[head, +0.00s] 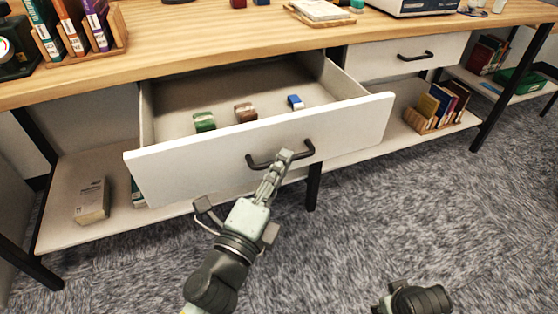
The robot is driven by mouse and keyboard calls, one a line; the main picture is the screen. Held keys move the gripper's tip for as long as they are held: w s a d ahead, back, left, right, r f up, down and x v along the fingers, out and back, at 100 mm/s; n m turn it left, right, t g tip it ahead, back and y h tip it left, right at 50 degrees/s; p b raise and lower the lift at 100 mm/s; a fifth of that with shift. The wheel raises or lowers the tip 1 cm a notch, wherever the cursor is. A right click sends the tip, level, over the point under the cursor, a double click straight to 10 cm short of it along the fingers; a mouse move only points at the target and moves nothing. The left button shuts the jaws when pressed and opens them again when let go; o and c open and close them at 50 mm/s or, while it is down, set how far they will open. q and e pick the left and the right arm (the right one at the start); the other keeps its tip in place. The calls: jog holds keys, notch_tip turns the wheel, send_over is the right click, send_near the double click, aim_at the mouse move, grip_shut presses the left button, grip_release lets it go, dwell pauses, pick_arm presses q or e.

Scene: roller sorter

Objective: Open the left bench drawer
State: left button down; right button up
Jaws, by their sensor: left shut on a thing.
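The left bench drawer (190,168) is white and pulled well out from under the wooden bench. Its dark bar handle (307,150) is on the front panel. My left gripper (284,157) is at the handle, shut on it near its middle. Inside the drawer lie a green block (204,121), a brown block (246,112) and a blue block (295,101). Part of my right arm shows at the bottom right, but its gripper is not visible.
The right drawer (375,64) is closed. The benchtop (200,47) carries a book rack and other items. The lower shelf (75,160) holds a box (92,200) at left and a book holder (440,105) at right. A dark bench leg (313,187) stands right of my gripper. Carpet in front is clear.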

jog(key=shift+d, duration=0.1)
pick_arm(q)
jog(key=c, duration=1.6)
grip_release()
jog(key=v, duration=1.2)
pick_arm(e)
jog(key=shift+w, duration=0.15)
